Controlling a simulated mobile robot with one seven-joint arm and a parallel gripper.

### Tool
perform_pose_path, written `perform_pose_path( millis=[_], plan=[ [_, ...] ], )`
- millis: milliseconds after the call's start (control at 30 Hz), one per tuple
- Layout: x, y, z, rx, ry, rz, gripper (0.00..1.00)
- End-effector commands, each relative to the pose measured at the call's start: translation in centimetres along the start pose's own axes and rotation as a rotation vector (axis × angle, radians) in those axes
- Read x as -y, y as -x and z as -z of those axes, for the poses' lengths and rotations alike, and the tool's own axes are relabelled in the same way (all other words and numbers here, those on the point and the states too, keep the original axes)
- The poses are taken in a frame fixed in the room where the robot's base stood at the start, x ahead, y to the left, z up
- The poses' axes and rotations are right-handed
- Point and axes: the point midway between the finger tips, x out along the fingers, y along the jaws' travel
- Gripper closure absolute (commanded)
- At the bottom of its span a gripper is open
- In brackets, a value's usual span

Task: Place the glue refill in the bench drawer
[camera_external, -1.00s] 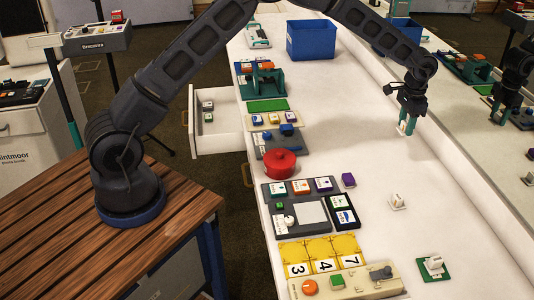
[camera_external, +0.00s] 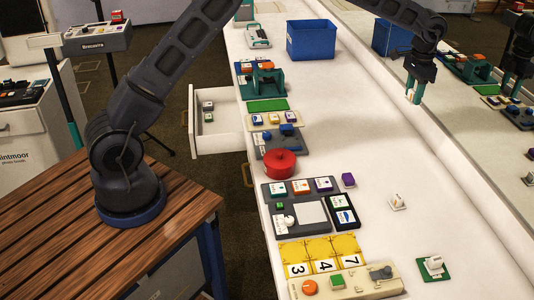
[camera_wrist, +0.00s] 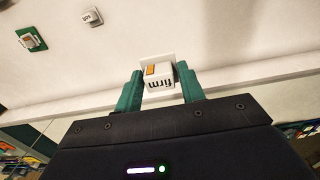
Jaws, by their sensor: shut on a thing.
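My gripper (camera_external: 413,98) has green fingers and hangs above the far right part of the white bench. In the wrist view its fingers (camera_wrist: 158,88) are shut on a small white block (camera_wrist: 159,76) with an orange patch and the upside-down word "firm". I cannot tell from the label whether this is the glue refill. The held block looks clear of the bench top. The bench drawer (camera_external: 222,150) is pulled open at the left of the bench, far from my gripper. Two small grey-and-green pieces (camera_external: 208,111) lie in it.
A blue bin (camera_external: 311,40) stands at the back. A green stand (camera_external: 262,82), a red round pot (camera_external: 280,163) and several panels line the bench's left side. A white piece (camera_external: 397,202) and another on a green plate (camera_external: 433,268) sit at the right. A mirror runs along the right.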

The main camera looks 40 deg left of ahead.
Motion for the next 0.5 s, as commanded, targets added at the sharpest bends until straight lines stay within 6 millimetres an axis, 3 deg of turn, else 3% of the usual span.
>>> perform_pose_path(
  millis=[267,500],
  plan=[
    [5.7,0.1,-1.9,0.003,0.099,0.004,0.83],
    [13.7,0.1,-5.5,0.005,0.248,0.008,0.83]
  ],
)
